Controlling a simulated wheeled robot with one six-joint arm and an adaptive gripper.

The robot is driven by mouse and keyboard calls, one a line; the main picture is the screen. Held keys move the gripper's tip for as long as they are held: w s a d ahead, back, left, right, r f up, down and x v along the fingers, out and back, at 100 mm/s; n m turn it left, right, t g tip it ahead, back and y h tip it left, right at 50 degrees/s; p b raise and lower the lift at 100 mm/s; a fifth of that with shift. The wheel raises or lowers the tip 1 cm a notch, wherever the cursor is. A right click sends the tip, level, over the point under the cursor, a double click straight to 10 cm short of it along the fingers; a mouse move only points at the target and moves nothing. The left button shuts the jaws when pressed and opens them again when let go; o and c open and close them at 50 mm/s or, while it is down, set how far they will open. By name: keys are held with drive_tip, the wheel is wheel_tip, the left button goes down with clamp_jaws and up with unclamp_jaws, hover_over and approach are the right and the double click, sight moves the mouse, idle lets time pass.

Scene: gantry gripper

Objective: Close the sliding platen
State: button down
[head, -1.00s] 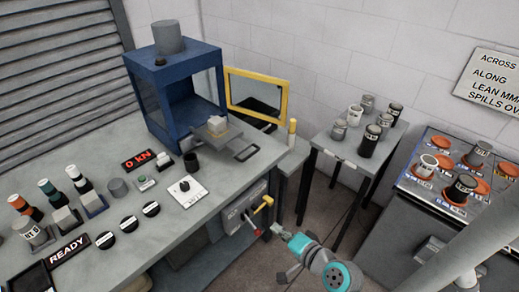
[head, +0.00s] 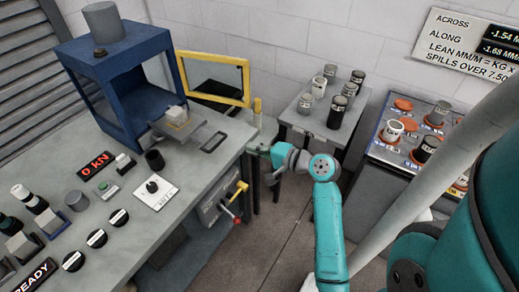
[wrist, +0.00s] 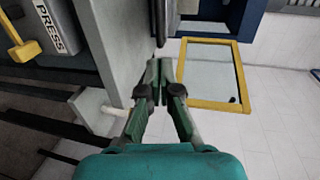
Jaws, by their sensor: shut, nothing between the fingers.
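The sliding platen (head: 200,127) is a grey plate sticking out of the front of the blue press (head: 112,62), with a pale block (head: 177,114) on it. A dark-rimmed rectangular loop (head: 214,142) lies just in front of the platen; I cannot tell whether it is joined to it. My gripper (head: 254,149) is shut and empty beside the bench's right edge, right of the platen and apart from it. In the wrist view my gripper (wrist: 157,72) has its fingertips together close to the bench side. The platen cannot be made out clearly there.
The press's yellow-framed door (head: 246,84) stands open behind the platen; it also shows in the wrist view (wrist: 240,80). A yellow-topped post (head: 257,108) stands near my gripper. A side table (head: 312,125) with several canisters is to the right. Levers (head: 240,188) stick out of the bench front.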

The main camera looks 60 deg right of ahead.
sight(223, 140)
drive_tip(key=x, duration=0.9)
drive_tip(key=shift+w, duration=0.25)
drive_tip(key=r+x, duration=0.1)
drive_tip(key=x, duration=0.6)
drive_tip(key=r+x, duration=0.2)
drive_tip(key=x, duration=0.6)
drive_tip(key=w+r+x, duration=0.1)
drive_tip(key=x, duration=0.6)
drive_tip(key=shift+w+d+r, duration=0.1)
drive_tip(key=shift+w+r, duration=0.1)
drive_tip(key=shift+w, duration=0.55)
drive_tip(key=shift+r, duration=0.15)
drive_tip(key=shift+w+r, duration=0.1)
drive_tip(key=shift+w, duration=0.05)
